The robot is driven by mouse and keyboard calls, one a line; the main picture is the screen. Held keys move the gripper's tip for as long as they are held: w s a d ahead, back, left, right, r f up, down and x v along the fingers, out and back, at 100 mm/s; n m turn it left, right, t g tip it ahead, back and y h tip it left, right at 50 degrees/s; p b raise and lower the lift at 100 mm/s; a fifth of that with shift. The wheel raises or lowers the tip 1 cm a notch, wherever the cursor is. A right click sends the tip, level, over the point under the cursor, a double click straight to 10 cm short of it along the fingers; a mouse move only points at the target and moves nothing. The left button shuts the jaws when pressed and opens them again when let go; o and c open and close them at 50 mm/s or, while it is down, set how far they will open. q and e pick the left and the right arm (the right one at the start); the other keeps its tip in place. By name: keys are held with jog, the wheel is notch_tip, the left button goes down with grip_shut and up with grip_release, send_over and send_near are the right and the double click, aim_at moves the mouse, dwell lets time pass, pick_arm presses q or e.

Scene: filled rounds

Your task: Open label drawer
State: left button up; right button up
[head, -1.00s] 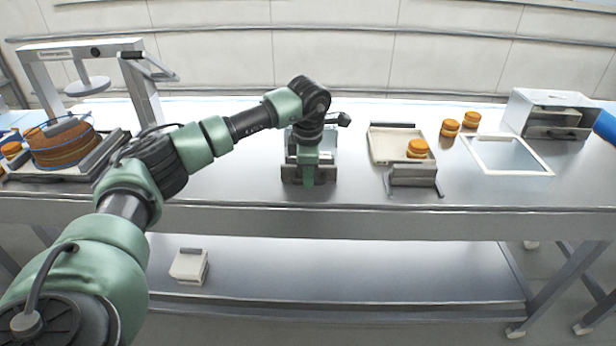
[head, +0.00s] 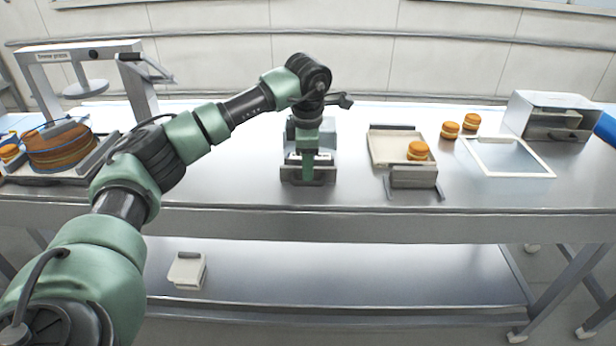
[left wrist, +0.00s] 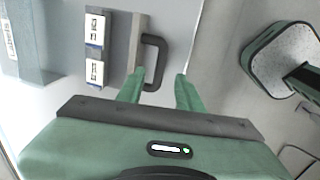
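The label drawer (head: 292,176) is a small grey unit at the middle of the table, partly hidden behind my left gripper (head: 310,168) in the head view. In the left wrist view, two label stacks (left wrist: 95,50) with black print lie behind a grey front bar (left wrist: 136,52). A dark U-shaped handle (left wrist: 163,52) stands out from that bar. My left gripper (left wrist: 160,76) is open, with its green fingertips apart and the near end of the handle between them. Contact with the handle cannot be told. My right gripper is not in view.
A tray (head: 385,146) with an orange round stands to the right. A framed glass panel (head: 510,158), more rounds (head: 450,130) and a grey box (head: 550,112) lie further right. A press frame (head: 140,90) stands left. Table between press and drawer is clear.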

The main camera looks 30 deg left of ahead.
pick_arm(q)
jog(key=shift+s+d+r, duration=0.1)
jog(key=shift+s+r, duration=0.05)
jog(key=shift+r, duration=0.65)
jog(key=shift+s+d+r, duration=0.1)
jog(key=shift+r, duration=0.7)
